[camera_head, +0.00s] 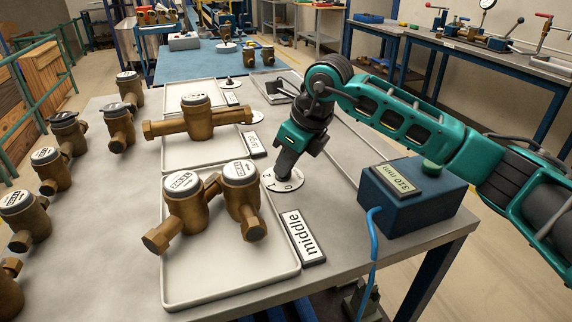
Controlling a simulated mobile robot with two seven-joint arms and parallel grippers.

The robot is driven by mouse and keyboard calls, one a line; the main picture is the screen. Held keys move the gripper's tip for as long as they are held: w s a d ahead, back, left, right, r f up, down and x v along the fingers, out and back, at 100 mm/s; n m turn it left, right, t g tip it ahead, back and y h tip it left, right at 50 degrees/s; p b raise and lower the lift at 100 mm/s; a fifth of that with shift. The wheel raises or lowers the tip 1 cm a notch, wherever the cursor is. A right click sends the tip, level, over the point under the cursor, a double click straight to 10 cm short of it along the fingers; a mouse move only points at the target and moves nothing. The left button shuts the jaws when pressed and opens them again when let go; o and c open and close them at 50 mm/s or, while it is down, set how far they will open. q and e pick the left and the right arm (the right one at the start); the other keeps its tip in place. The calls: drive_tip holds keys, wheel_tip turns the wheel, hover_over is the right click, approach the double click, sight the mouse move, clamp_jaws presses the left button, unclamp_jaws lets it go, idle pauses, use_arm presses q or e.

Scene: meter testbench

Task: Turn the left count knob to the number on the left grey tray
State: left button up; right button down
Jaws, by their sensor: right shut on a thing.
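Three grey trays run along the table, each with a dial at its right edge. The nearest tray (230,285) bears two brass water meters, one (186,205) beside the other (242,200). Its round white dial (289,183) shows the digits 2, 1 and 0. My right gripper (284,172) points down onto this dial and is shut on its knob, which the fingers hide. The knob's pointing direction cannot be seen. The second tray (185,155) bears one long brass meter (197,118); its dial (256,117) stands free. My left gripper is not in view.
A "middle" label (303,236) lies right of the nearest tray. A dark blue box (405,205) with a green button and a "310 mm" display stands on the right, with a blue cable. Several brass meters (50,170) line the left side.

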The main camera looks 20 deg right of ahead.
drive_tip(key=shift+f+n+g+y, duration=0.15)
drive_tip(key=shift+n+g, duration=0.05)
drive_tip(key=shift+n, duration=0.4)
drive_tip(key=shift+f+n+g+y, duration=0.1)
drive_tip(key=shift+n+g+y, duration=0.1)
drive_tip(key=shift+n, duration=0.4)
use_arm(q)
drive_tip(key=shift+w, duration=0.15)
use_arm(e)
drive_tip(key=shift+n, duration=0.8)
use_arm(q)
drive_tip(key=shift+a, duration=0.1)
use_arm(e)
drive_tip(key=shift+g, duration=0.3)
drive_tip(key=c, duration=1.3)
unclamp_jaws()
drive_tip(key=shift+o, duration=0.7)
drive_tip(key=shift+w, duration=0.1)
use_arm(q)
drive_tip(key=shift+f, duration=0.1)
use_arm(e)
drive_tip(key=shift+r, duration=0.1)
